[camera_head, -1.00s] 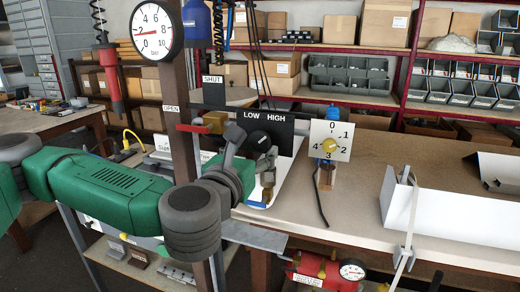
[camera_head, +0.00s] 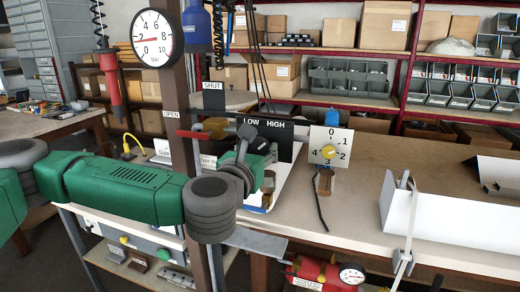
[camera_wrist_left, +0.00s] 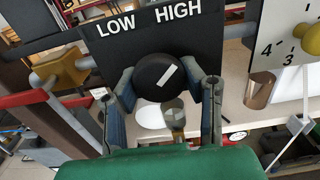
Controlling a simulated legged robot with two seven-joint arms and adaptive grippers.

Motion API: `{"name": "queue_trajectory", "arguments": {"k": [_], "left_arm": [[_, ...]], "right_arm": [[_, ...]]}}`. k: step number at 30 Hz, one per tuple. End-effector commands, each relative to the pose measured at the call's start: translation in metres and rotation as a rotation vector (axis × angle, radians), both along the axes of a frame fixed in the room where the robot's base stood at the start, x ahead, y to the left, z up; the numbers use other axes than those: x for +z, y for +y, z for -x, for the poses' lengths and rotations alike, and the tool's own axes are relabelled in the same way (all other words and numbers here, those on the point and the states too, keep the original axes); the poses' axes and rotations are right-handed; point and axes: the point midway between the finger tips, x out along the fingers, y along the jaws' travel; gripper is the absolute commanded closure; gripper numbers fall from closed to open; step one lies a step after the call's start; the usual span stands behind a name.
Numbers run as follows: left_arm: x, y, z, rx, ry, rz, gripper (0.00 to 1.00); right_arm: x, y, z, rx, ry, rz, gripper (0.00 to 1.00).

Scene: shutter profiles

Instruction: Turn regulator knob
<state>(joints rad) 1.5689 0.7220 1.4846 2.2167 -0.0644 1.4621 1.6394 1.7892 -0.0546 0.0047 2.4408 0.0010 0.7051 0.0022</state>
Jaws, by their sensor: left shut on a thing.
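The black regulator knob (camera_wrist_left: 151,72) sits on a dark panel (camera_wrist_left: 100,50) marked LOW and HIGH. In the left wrist view its white mark slants up to the right, towards HIGH. My left gripper (camera_wrist_left: 160,80) is shut on the knob, with one finger on each side of it. In the head view my left gripper (camera_head: 256,148) is in front of the panel (camera_head: 284,134) and hides most of the knob. A large round gauge (camera_head: 151,37) with a red needle is on the brown post. My right gripper is not in view.
A valve with a red handle (camera_head: 203,134) is left of the panel. A white dial plate with a yellow knob (camera_head: 326,151) stands to the right. A brass-based metal fitting (camera_wrist_left: 175,118) is just below the knob. A white profile (camera_head: 440,215) lies on the bench at right.

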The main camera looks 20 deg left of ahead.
Motion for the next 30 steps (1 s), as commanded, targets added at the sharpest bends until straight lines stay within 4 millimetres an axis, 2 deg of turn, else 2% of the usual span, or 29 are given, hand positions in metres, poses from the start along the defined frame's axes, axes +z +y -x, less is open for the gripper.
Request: {"name": "queue_trajectory", "arguments": {"k": [11,30], "left_arm": [[0.0012,0.0008,0.0,0.002,-0.006,-0.12,0.93],[0.002,0.0014,0.0001,0.0,-0.026,-0.7,0.93]], "right_arm": [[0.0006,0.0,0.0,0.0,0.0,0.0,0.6],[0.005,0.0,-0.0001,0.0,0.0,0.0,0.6]]}}
